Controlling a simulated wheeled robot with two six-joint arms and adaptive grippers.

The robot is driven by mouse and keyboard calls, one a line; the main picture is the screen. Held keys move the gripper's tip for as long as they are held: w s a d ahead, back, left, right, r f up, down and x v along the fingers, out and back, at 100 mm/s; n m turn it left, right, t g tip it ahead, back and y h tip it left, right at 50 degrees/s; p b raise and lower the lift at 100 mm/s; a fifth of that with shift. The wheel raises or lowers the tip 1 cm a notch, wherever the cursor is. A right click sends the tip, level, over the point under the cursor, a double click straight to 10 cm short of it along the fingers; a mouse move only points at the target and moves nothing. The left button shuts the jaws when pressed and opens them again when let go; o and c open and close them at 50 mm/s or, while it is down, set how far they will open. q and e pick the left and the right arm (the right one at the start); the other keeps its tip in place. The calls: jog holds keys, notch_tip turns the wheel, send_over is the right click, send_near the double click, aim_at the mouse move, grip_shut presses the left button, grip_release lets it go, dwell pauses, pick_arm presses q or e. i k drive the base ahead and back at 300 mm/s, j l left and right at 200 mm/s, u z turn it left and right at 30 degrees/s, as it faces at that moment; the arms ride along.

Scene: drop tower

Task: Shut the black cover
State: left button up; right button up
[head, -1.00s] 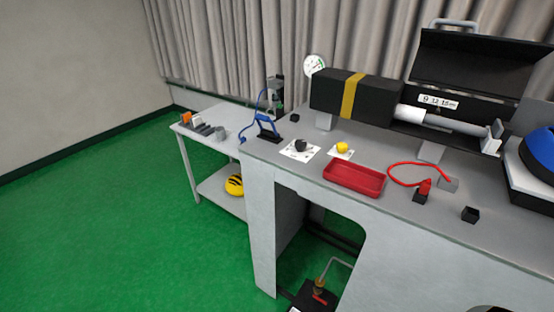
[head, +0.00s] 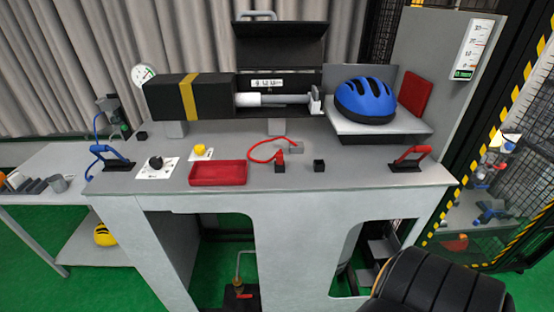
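The black cover (head: 281,46) stands raised, tilted up behind the long black housing (head: 172,97) on the bench. A pale handle (head: 257,15) shows at its top edge. Below the cover the housing is open, and a white cylinder with a thin rod (head: 262,99) lies exposed in it. A small label plate (head: 266,83) shows behind the rod. Neither of my grippers is in view, and nothing touches the cover.
A blue helmet (head: 365,100) sits at right on a white plate. A dark rounded shape (head: 440,285) fills the lower right.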

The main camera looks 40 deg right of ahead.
aim_at(275, 44)
jog(key=l+z, duration=0.1)
jog(key=z, duration=1.25)
